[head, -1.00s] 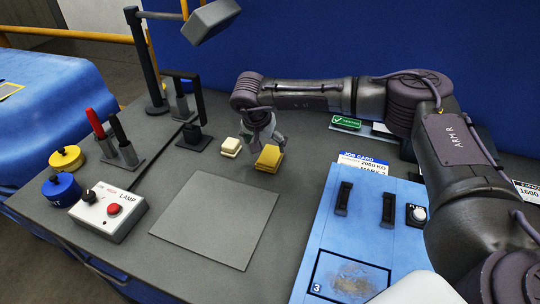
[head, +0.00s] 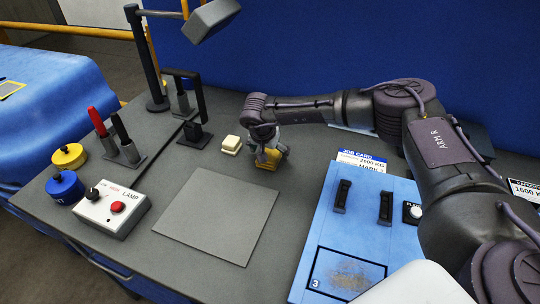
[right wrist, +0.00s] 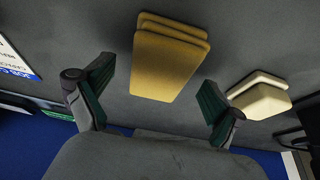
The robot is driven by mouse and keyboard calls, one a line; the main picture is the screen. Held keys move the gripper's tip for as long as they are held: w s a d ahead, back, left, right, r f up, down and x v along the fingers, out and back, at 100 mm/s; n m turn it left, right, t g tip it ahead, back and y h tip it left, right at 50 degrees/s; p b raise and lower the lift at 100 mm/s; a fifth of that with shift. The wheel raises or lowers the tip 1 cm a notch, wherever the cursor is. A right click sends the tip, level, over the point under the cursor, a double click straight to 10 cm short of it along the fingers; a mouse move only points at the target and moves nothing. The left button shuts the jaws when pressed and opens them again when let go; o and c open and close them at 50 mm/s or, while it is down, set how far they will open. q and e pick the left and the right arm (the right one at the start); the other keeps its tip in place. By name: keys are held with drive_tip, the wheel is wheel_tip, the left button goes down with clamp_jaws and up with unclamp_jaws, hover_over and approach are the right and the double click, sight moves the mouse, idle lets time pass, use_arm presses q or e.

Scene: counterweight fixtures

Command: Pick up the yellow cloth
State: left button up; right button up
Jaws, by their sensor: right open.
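The yellow cloth (head: 268,158) is a small folded stack on the grey table, right of a cream folded cloth (head: 231,144). My right gripper (head: 270,154) is above and around it in the head view and partly hides it. In the right wrist view the yellow cloth (right wrist: 170,58) lies ahead of and between the two open fingers of my right gripper (right wrist: 152,95). Both fingers appear apart from it. The cream cloth (right wrist: 260,95) is just beyond the right finger there. My left gripper is not in view.
A grey square plate (head: 218,218) lies in front of the cloths. A blue panel (head: 370,225) with black handles is to the right.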

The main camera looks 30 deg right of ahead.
sight(273, 152)
drive_tip(key=shift+f, duration=0.25)
idle(0.3)
drive_tip(key=c, duration=1.2)
drive_tip(key=shift+r, duration=0.1)
drive_tip(key=shift+r, duration=0.35)
drive_tip(key=r+b, duration=0.1)
drive_tip(key=r, duration=0.1)
drive_tip(key=d+r, duration=0.1)
drive_tip(key=r, duration=0.1)
drive_tip(key=shift+s+b, duration=0.15)
drive_tip(key=shift+b, duration=0.2)
drive_tip(key=s+d+r, duration=0.1)
drive_tip(key=d+r, duration=0.1)
drive_tip(key=d, duration=0.1)
drive_tip(key=s+d+r+b, duration=0.1)
drive_tip(key=s+d+r, duration=0.1)
drive_tip(key=d, duration=0.1)
drive_tip(key=s+d+r+b, duration=0.1)
drive_tip(key=s+d+r, duration=0.1)
drive_tip(key=d, duration=0.1)
drive_tip(key=shift+s+d+r, duration=0.1)
drive_tip(key=shift+s+r, duration=0.1)
drive_tip(key=shift+r, duration=0.15)
